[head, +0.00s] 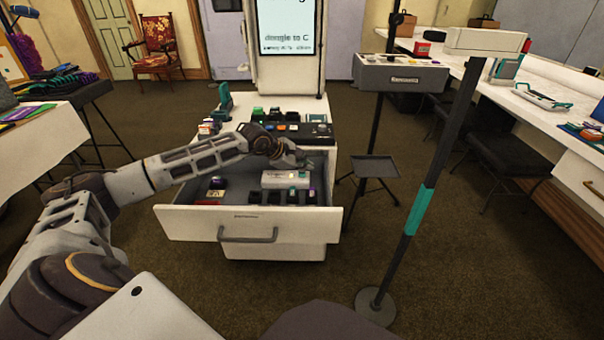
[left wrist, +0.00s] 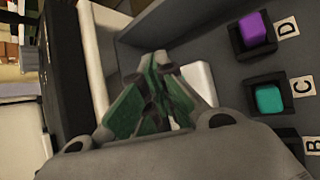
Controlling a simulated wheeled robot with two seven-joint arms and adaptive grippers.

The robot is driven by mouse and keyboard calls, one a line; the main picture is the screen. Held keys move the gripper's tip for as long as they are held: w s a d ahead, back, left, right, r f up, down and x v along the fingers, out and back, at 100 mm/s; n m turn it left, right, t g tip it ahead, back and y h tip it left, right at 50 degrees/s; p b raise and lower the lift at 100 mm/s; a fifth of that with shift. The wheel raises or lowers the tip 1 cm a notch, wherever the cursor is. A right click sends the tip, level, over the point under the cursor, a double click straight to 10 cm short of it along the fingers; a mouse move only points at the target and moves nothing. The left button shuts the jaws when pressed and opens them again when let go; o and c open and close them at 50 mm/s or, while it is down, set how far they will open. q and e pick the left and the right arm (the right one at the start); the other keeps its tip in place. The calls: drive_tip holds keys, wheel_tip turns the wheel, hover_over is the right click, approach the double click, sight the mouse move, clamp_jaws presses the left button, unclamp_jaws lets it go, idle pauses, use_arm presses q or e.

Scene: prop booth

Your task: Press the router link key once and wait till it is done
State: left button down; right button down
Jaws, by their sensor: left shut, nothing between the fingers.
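A white box that looks like the router (head: 285,180) sits in the open drawer (head: 185,221). Its white body also shows behind the fingers in the left wrist view (left wrist: 202,80). The link key cannot be made out; my fingers cover part of the router. My left gripper (head: 301,162) is shut and empty, right at the router; its green fingers close together in the left wrist view (left wrist: 158,62). Whether the fingertips touch the router I cannot tell. A teal dongle (left wrist: 268,98) sits in the holder marked C and a purple one (left wrist: 257,29) in D. My right gripper is out of view.
A screen (head: 285,40) above the cabinet reads partly "dongle to C". A black panel with several coloured items (head: 318,131) stands behind the drawer. A post with a teal band (head: 419,210) stands to the right.

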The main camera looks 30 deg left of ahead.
sight(304, 175)
use_arm(q)
drive_tip(key=shift+r, duration=0.35)
drive_tip(key=shift+r, duration=0.15)
drive_tip(key=shift+r+p, duration=1.4)
drive_tip(key=shift+r, duration=0.95)
